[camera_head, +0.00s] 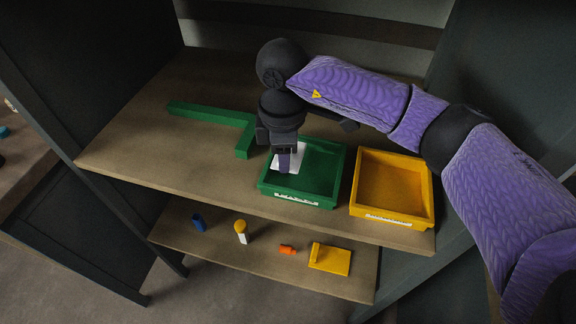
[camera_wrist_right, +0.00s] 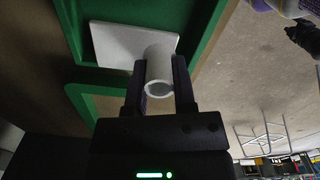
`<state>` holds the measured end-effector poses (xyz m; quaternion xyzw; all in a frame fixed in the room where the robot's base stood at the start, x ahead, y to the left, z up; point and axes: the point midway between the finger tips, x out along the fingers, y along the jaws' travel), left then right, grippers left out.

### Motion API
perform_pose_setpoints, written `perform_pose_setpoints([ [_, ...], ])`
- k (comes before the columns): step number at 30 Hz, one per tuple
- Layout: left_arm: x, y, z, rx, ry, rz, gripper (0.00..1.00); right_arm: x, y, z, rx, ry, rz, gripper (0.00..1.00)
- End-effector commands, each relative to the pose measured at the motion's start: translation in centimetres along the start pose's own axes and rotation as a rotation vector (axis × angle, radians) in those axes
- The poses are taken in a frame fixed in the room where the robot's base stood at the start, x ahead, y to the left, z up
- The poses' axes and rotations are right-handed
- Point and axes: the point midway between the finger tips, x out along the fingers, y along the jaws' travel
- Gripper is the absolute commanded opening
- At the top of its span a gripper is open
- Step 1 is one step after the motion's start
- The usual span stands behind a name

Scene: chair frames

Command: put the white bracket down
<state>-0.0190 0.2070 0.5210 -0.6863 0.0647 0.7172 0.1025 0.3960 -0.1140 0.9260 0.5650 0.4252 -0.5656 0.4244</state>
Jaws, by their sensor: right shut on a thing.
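The white bracket (camera_head: 298,158) is a flat plate with a short round tube, and it is at the green tray (camera_head: 323,185) on the upper shelf. My right gripper (camera_head: 284,166) reaches down over the tray's left part and is shut on the bracket. In the right wrist view the fingers (camera_wrist_right: 159,85) grip the tube of the white bracket (camera_wrist_right: 120,45), whose plate lies beyond them, over the green tray (camera_wrist_right: 70,25). I cannot tell whether the plate touches the tray floor. My left gripper does not show.
An empty yellow tray (camera_head: 392,186) stands right of the green one. A green L-shaped bar (camera_head: 213,115) lies to the left on the shelf. The lower shelf holds a blue piece (camera_head: 198,222), a yellow-and-white piece (camera_head: 241,231), an orange piece (camera_head: 287,249) and a yellow plate (camera_head: 332,261).

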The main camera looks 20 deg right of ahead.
Motion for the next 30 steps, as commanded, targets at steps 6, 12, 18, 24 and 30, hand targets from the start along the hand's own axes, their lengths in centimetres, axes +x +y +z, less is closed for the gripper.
perform_pose_setpoints([
  [6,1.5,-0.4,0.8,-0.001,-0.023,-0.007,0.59,4.0,0.0,0.0,-0.001,0.0,-0.001,0.0],
  [12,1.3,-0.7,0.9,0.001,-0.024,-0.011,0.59,3.7,0.0,0.0,-0.001,0.0,0.001,0.0],
  [18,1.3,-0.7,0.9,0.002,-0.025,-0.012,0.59,3.9,0.0,0.0,-0.002,0.0,0.001,0.56],
  [24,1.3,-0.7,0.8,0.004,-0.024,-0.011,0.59,3.9,0.0,0.0,-0.002,0.0,0.001,0.68],
  [30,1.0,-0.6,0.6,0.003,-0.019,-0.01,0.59,3.0,0.0,0.0,-0.002,0.0,0.003,0.68],
])
